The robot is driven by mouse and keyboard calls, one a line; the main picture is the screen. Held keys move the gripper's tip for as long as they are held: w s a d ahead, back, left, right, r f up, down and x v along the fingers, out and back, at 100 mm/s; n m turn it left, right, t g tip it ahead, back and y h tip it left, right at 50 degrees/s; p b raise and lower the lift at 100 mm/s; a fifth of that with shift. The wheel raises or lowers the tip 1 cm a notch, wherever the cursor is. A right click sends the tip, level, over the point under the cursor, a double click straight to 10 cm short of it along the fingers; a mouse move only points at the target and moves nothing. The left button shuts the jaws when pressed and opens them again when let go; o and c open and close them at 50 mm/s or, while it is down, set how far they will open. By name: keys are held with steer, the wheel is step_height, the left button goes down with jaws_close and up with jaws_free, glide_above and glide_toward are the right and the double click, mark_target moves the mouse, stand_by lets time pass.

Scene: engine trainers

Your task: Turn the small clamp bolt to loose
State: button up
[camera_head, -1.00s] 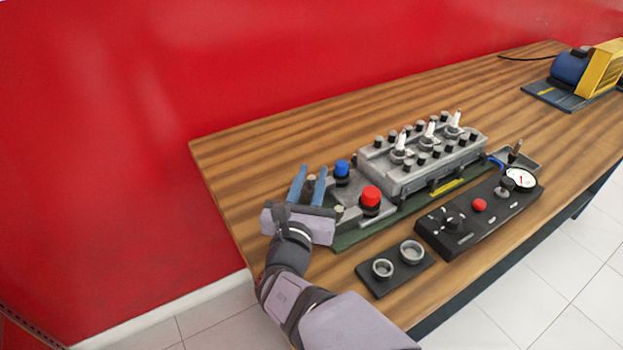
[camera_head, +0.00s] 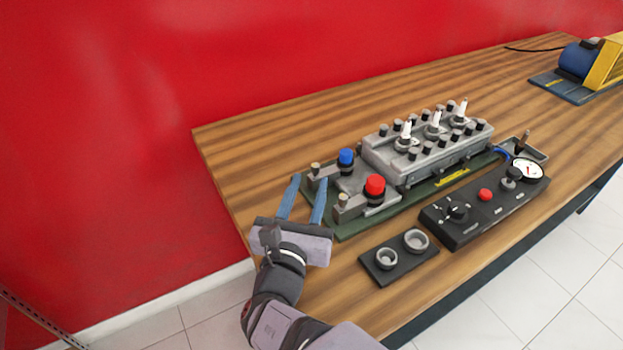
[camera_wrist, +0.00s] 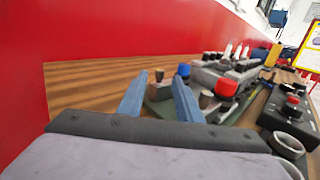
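Two small upright bolts with pale metal heads stand at the left end of the engine trainer's green base. The far bolt (camera_head: 316,168) is on the grey clamp block beside the blue cap (camera_head: 346,157); the near bolt (camera_head: 342,199) is beside the red cap (camera_head: 375,186). I cannot tell which is the small clamp bolt, or how far either is turned. My gripper (camera_head: 309,179) is open and empty, with its two blue fingers apart, just left of the clamp blocks. In the wrist view the far bolt (camera_wrist: 159,76) shows beyond and between the fingertips.
The grey engine block (camera_head: 420,155) with white plugs stands right of the caps. A black control panel (camera_head: 485,208) with a gauge and a plate with two rings (camera_head: 398,258) lie in front. A blue and yellow machine (camera_head: 585,62) is far right. The table's left part is clear.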

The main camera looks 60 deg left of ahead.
steer(key=shift+s+d, duration=0.15)
steer(key=shift+d, duration=0.1)
